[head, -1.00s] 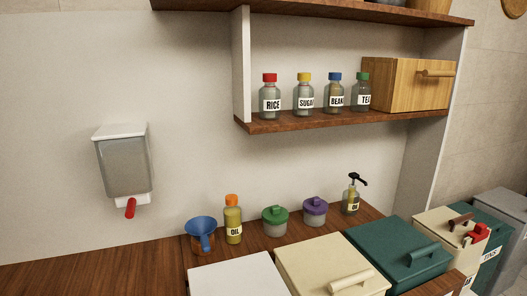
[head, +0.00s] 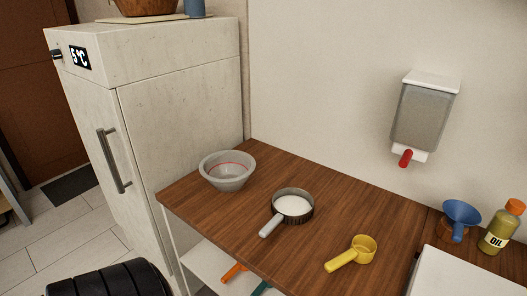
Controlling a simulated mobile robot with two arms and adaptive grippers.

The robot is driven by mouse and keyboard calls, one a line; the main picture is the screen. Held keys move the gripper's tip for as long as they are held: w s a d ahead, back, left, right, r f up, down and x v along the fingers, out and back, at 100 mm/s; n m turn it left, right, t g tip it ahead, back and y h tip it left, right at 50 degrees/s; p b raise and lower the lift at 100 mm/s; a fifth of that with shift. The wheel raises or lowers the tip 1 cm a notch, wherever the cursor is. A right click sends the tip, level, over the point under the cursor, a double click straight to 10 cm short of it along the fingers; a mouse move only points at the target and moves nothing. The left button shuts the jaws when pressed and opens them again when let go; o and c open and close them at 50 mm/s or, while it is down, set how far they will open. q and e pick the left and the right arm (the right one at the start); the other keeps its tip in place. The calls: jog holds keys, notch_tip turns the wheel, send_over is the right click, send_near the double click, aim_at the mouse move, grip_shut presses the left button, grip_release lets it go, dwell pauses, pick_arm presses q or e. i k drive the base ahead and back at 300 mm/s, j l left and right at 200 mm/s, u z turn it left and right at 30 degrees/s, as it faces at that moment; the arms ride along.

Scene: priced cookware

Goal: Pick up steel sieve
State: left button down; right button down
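A round metal-rimmed utensil (head: 274,218) with a pale grey handle, which looks like the steel sieve, lies on the wooden counter in the middle of the head view. Its handle points toward the front left, and its inside looks white. I cannot tell whether the white is mesh or contents. It stands apart from the grey bowl and the yellow scoop. Neither of my grippers is in view.
A grey bowl (head: 227,172) stands left of it and a yellow scoop (head: 352,253) right. A blue funnel (head: 461,217) and oil bottle (head: 500,230) are farther right. A fridge (head: 180,130) stands left; a dispenser (head: 424,112) hangs on the wall.

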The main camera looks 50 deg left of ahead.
aim_at(291, 206)
jog(key=u, duration=1.35)
